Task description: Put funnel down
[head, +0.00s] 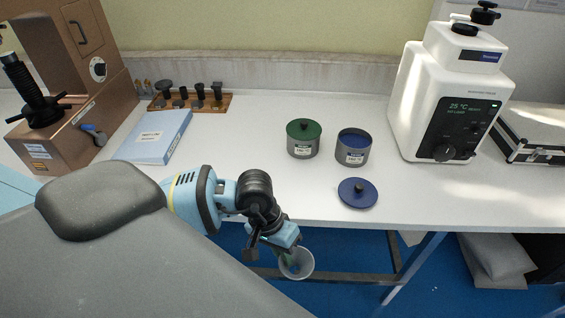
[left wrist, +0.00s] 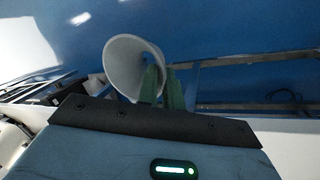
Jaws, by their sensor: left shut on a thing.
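My left gripper (head: 285,252) is shut on a pale grey-white funnel (head: 299,264). In the head view it holds the funnel in front of the table's front edge, over the blue floor, with the wide mouth facing the camera. In the left wrist view the funnel (left wrist: 130,65) sits at the green fingertips (left wrist: 162,88), which close on its side. The funnel's narrow end is hidden. My right gripper is in neither view.
The white table (head: 250,155) holds a green-lidded tin (head: 304,140), an open blue-rimmed tin (head: 352,148) and a loose blue lid (head: 358,192). A white tester (head: 440,95) stands right, a brown tester (head: 75,65) left. A blue binder (head: 155,137) lies before a wooden rack (head: 190,102).

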